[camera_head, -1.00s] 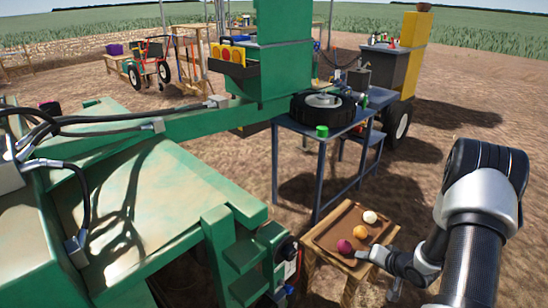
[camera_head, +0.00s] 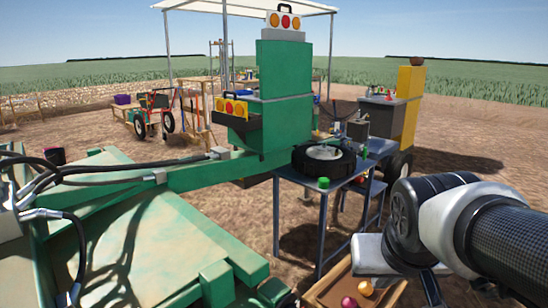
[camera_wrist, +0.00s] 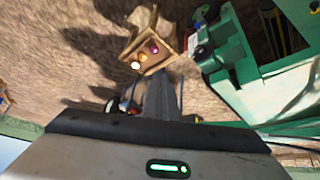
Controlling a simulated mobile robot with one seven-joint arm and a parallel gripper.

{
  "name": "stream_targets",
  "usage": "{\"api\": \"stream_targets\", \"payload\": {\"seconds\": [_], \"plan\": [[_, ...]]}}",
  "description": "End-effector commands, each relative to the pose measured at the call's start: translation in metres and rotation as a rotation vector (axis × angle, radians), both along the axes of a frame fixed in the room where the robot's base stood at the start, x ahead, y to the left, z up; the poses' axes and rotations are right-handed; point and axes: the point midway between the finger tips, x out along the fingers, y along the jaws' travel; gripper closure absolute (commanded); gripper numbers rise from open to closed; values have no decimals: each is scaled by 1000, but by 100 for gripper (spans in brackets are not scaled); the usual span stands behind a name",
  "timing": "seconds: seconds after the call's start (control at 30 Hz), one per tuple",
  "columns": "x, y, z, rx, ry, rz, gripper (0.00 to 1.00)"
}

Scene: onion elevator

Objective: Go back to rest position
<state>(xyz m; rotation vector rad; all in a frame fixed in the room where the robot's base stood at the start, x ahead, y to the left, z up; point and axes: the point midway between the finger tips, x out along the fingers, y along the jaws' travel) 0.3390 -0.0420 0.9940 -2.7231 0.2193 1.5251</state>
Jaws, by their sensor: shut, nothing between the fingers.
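My gripper (camera_wrist: 163,85) shows in the wrist view as narrow grey fingers, shut and empty, above its wide grey body. In the head view my arm is at the lower right, bent, and its fingers cannot be made out clearly. The wooden tray (camera_head: 334,291) is partly cut off at the bottom edge there; a purple onion (camera_head: 348,302) and an orange onion (camera_head: 365,288) lie in it. In the wrist view the tray (camera_wrist: 139,46) is farther off, beyond the fingertips, with a white onion (camera_wrist: 135,65) also in it.
A green machine (camera_head: 150,240) fills the left and lower left. A yellow and grey cart (camera_head: 408,105) stands behind. Open dirt lies at the right.

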Motion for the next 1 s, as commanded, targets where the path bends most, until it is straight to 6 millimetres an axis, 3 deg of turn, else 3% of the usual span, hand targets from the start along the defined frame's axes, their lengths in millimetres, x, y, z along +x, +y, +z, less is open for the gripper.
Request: {"api": "stream_targets", "payload": {"seconds": [0.27,0.3,0.47,0.67,0.9,1.0], "plan": [[-73,44,3,65,55,136,100],[-71,43,23,64,59,133,100],[-70,42,57,61,60,129,100],[-69,42,111,61,59,128,100],[-69,42,208,61,58,127,100],[-69,42,237,61,58,127,100]]}}
